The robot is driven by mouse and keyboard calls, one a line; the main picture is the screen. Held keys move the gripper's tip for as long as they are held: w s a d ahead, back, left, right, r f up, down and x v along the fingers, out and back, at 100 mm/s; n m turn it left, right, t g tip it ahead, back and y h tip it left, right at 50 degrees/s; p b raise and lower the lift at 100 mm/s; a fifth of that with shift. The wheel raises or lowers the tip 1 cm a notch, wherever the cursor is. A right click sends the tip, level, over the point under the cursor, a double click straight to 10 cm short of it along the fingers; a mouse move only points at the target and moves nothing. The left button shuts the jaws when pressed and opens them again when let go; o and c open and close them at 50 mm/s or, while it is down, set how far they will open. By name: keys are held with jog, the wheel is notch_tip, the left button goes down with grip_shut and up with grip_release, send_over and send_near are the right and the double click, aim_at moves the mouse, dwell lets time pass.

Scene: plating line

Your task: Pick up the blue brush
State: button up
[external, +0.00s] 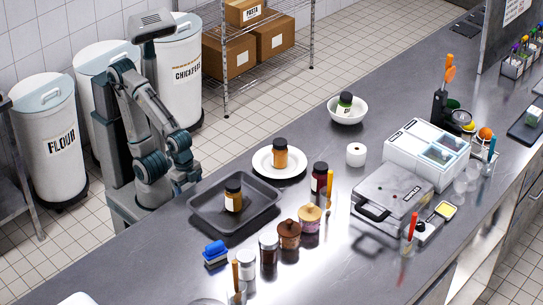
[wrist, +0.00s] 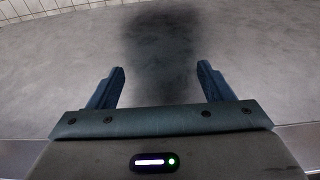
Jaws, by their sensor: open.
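A small block with a blue top (external: 215,248) and paler and darker layers below sits on the counter's near left part, in front of the dark tray; it looks like the blue brush, but is too small to be sure. My gripper (wrist: 160,83) is open and empty, its two blue-grey fingers wide apart over bare grey counter with a dark shadow. In the external view my arm is folded at the counter's back left edge, behind the tray and apart from the blue block. The block is not in the wrist view.
The dark tray (external: 205,228) holds an orange-labelled jar (external: 233,196). A white plate (external: 264,166) with another jar stands behind it. Several jars, including a brown-lidded one (external: 289,236), stand right of the block. A black-handled grey appliance (external: 393,192) is farther right.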

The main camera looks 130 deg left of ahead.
jog(key=c, duration=0.3)
jog(key=shift+c, duration=0.2)
